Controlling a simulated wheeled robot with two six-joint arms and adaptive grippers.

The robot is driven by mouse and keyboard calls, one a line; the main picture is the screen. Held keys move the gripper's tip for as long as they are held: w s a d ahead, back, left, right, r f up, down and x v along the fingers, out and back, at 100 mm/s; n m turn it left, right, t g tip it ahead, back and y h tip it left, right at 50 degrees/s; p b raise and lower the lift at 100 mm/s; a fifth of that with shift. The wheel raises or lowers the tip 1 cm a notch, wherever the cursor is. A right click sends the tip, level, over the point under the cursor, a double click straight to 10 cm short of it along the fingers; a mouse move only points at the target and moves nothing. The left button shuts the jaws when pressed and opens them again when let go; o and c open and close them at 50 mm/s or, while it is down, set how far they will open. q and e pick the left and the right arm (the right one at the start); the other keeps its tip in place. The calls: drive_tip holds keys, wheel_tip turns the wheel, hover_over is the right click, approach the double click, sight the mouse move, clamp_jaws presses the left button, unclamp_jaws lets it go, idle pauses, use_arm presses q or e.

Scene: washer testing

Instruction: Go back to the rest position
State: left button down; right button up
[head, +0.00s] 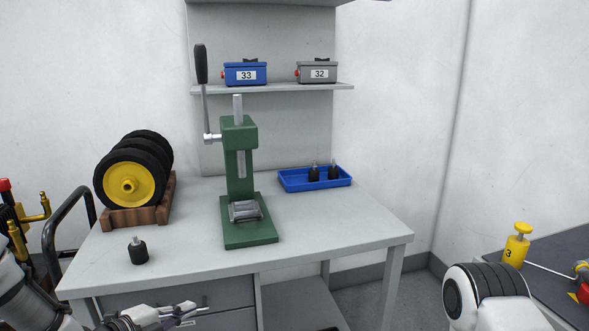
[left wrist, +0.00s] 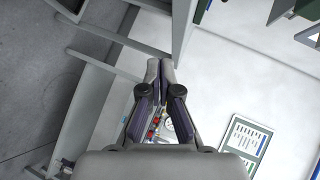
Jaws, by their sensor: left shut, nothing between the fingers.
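My left gripper (head: 178,312) is in the head view at the bottom left, in front of the grey workbench (head: 330,228) and below its top, near the drawers. It is shut and empty. In the left wrist view my left gripper (left wrist: 160,66) has its fingertips together with nothing between them. Part of my right arm (head: 490,290) shows at the bottom right of the head view; the right gripper is not in the frame.
On the bench stand a green arbor press (head: 240,180), wheels (head: 130,183) on a wooden rack, a lone black part (head: 138,252) and a blue tray (head: 290,186) with two black parts. Boxes 33 (head: 246,74) and 32 (head: 318,73) sit on a shelf.

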use_arm(q)
drive_tip(key=s+d+f+n+g+y+p, duration=0.3)
drive_tip(key=s+f+n+g+p, duration=0.5)
drive_tip(key=s+f, duration=1.25)
drive_tip(key=s+a+n+g+y+b, duration=0.1)
drive_tip(key=s+a+n+g+y, duration=0.3)
drive_tip(key=s+n, duration=0.9)
drive_tip(key=shift+a+f+n+y, duration=0.15)
drive_tip(key=shift+a+n+y, duration=0.25)
drive_tip(key=shift+a+n, duration=0.4)
drive_tip(key=shift+d, duration=0.1)
